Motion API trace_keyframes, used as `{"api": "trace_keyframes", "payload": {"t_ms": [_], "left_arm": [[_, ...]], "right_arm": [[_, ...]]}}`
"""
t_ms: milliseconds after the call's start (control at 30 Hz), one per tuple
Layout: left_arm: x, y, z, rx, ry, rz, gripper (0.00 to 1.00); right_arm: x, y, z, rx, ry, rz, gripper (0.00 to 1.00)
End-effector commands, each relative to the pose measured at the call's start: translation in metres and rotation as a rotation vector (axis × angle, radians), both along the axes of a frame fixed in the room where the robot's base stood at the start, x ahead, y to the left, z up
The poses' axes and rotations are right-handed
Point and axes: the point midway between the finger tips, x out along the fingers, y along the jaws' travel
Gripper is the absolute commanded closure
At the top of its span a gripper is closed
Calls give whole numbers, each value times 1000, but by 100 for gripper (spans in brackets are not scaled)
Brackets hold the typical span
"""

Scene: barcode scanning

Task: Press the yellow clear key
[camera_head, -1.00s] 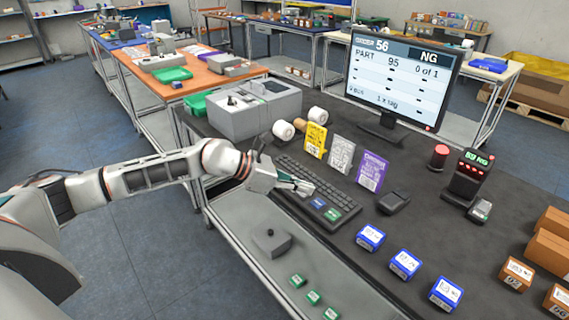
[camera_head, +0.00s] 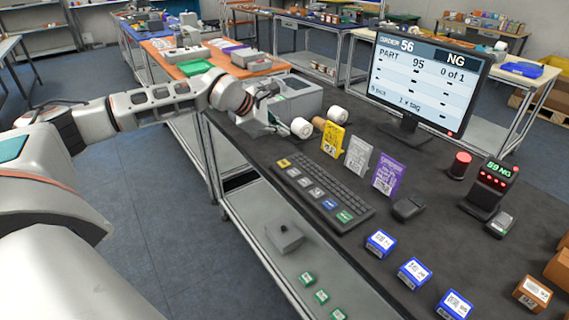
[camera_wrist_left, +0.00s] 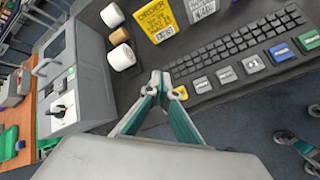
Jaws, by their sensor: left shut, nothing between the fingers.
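The yellow clear key (camera_head: 284,163) is at the far left end of the grey keyboard (camera_head: 330,190). In the left wrist view the yellow key (camera_wrist_left: 181,93) is just right of my fingertips, partly hidden by a finger. My left gripper (camera_head: 282,130) is shut and empty. It is above the black bench, beyond the keyboard's far left end, and looks apart from the key. In the left wrist view its teal fingers (camera_wrist_left: 160,86) meet at their tips. What looks like part of my right gripper (camera_wrist_left: 299,146) is at the right edge there; its jaws are unclear.
White, blue and green keys line the keyboard's front edge. White rolls (camera_head: 302,127), a grey machine (camera_head: 295,98) and upright yellow (camera_head: 332,141), white and purple code cards stand behind. The monitor (camera_head: 425,82) reads NG, 0 of 1. Blue-and-white boxes (camera_head: 381,243) sit at the front right.

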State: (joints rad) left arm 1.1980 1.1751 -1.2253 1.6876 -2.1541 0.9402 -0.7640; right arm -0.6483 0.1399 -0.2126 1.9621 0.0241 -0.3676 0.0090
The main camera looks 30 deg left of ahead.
Motion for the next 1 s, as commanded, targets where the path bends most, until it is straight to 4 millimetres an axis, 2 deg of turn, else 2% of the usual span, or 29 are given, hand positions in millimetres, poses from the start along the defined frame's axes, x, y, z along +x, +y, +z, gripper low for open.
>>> {"api": "trace_keyframes", "payload": {"t_ms": [267,800,1000], "left_arm": [[0,-1,-10,-2,0,0,100],[0,-1,-78,-2,4,0,100],[0,-1,-89,-2,2,0,100]], "right_arm": [[0,0,-7,1,0,-1,60],[-8,0,-60,1,22,0,60],[-10,0,-69,0,30,0,60]]}}
